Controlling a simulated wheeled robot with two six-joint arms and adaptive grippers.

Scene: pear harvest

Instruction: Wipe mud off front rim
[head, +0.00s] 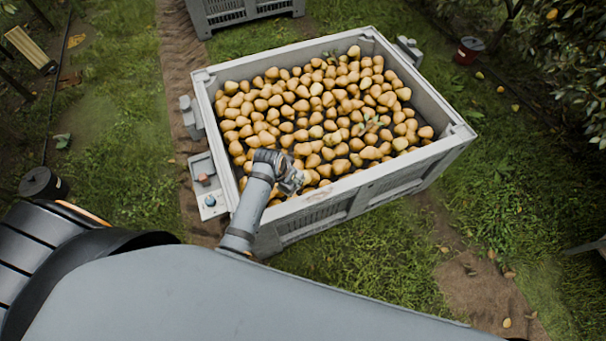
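The large grey bin (445,100) is full of yellow-brown pears. Its front rim (400,165) slants from lower left to upper right. A faint brownish smear (318,196) shows on the rim just right of my gripper; it is too small to tell for sure whether it is mud. My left gripper (293,181) hangs over the front rim near its left end, at the edge of the pears. Its fingers are small and blend with the pears, so I cannot tell if they are open or hold anything. My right gripper is not in view.
A small grey tray (202,163) on the bin's left side holds a brownish item (204,180); a small blue item (210,200) lies below it. Leafy sprigs (372,124) lie on the pears. Another grey bin (240,12) stands behind. Grass lies right of the bin.

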